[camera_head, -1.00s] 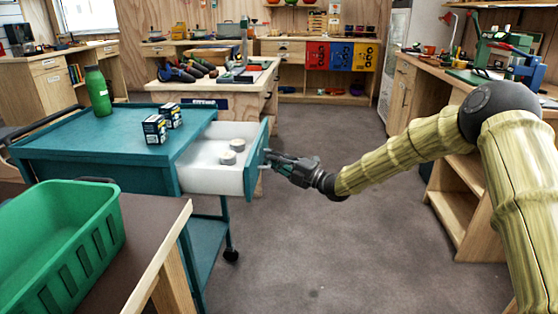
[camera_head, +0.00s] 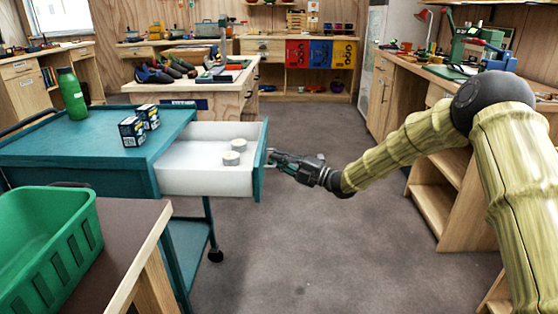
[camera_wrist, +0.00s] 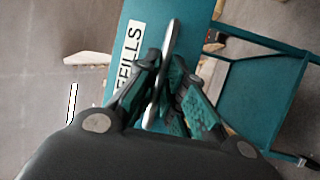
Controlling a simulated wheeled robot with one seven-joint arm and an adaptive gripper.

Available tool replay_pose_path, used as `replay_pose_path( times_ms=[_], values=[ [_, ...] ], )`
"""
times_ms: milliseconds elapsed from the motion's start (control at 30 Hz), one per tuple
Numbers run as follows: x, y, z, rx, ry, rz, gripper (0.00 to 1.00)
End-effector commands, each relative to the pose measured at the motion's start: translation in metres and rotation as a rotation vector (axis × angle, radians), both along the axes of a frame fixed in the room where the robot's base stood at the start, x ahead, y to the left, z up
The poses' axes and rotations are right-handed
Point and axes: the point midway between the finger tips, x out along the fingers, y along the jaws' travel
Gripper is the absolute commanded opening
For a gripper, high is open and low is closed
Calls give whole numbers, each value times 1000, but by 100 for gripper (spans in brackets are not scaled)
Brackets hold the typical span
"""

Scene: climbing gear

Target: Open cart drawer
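The teal cart (camera_head: 90,150) stands at the left. Its white-lined drawer (camera_head: 205,180) is pulled out to the right, with two round whitish rolls inside. The drawer's teal front (camera_head: 260,160) faces my gripper (camera_head: 277,160). In the wrist view, the drawer front shows a label ending in "FILLS" and a silver bar handle (camera_wrist: 169,50). My gripper's fingers (camera_wrist: 168,98) lie on both sides of the handle and appear closed around it.
A green bottle (camera_head: 72,94) and two small dark boxes (camera_head: 140,125) stand on the cart top. A green crate (camera_head: 45,250) sits on a brown table at the front left. Workbenches line the back and right. The floor (camera_head: 320,240) between is clear.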

Motion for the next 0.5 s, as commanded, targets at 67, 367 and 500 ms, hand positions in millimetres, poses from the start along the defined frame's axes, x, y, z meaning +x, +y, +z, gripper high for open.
replay_pose_path(
  times_ms=[67,367,500],
  values=[
    [-1,0,-2,-1,3,0,27],
    [0,0,-1,-1,1,-1,32],
    [-2,-5,-1,0,1,-1,32]
  ],
)
